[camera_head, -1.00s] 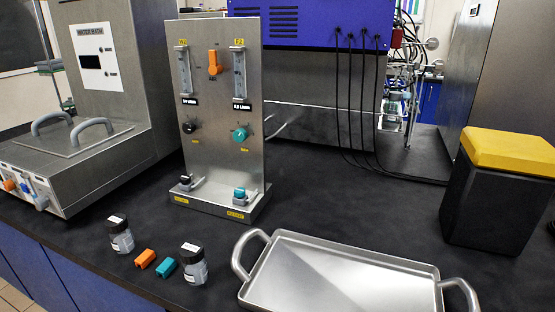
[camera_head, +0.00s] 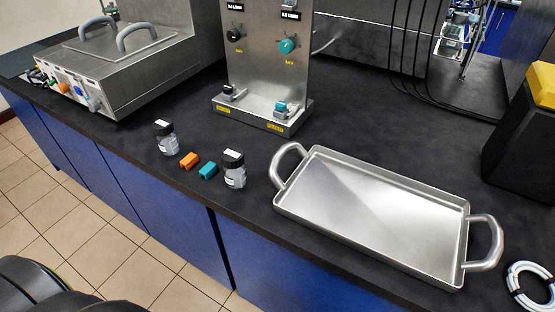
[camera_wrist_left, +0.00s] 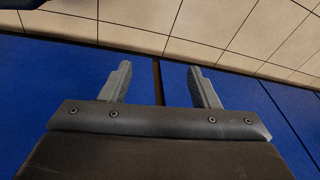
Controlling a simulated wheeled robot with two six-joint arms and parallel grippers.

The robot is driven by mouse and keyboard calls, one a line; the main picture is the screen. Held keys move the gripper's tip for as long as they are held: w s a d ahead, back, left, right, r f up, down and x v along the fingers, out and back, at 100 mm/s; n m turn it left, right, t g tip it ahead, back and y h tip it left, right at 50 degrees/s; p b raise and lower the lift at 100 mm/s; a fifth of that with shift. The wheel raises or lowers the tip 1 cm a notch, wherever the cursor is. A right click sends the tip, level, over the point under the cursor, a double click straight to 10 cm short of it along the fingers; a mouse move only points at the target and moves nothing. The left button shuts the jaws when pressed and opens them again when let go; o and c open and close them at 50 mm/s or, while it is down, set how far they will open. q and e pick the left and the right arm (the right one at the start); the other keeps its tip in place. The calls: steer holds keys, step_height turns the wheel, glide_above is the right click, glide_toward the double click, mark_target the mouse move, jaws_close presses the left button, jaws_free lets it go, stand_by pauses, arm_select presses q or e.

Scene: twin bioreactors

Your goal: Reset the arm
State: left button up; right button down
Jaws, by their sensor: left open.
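My left gripper (camera_wrist_left: 160,84) is open and empty in the left wrist view. Its two grey fingers stand apart in front of blue cabinet doors (camera_wrist_left: 60,75) and the tiled floor (camera_wrist_left: 220,28). No object is between the fingers. Neither gripper shows in the head view. A dark rounded part of my own body shows at that view's lower left corner.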

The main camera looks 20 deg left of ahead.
arm_select(q)
steer(key=s+d+f+g, duration=0.1)
steer(key=s+f, duration=1)
steer(key=s, duration=0.2)
steer(key=shift+s+d+p, duration=0.2)
steer(key=shift+p, duration=0.25)
steer(key=shift+f, duration=0.1)
